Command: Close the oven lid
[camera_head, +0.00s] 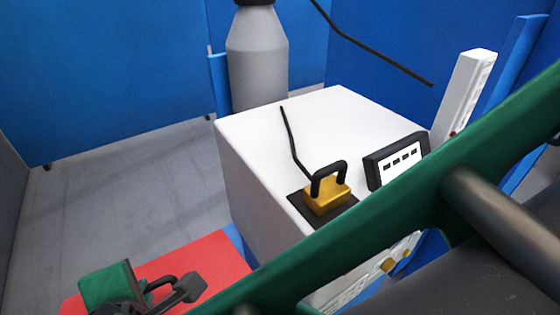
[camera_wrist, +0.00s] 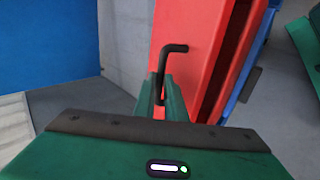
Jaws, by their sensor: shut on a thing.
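The red panel with a black bent handle, which looks like the oven lid, fills the upper middle of the wrist view (camera_wrist: 198,45). Its black handle (camera_wrist: 162,72) rises between the green fingers of my gripper (camera_wrist: 163,100). The fingers are shut on this handle. In the head view a red surface (camera_head: 212,262) shows at the lower left, with my green and dark gripper (camera_head: 150,292) over it, partly cut off by the frame edge. A dark band (camera_wrist: 230,60) runs beside the red panel, with another red strip beyond it. I cannot tell how far the lid stands open.
A white box (camera_head: 290,130) with a yellow block and black handle (camera_head: 327,195) on top stands beside the red surface. A grey cylinder (camera_head: 257,60) stands behind it. Blue walls (camera_head: 110,70) enclose the place. Grey floor (camera_head: 110,200) is free at left.

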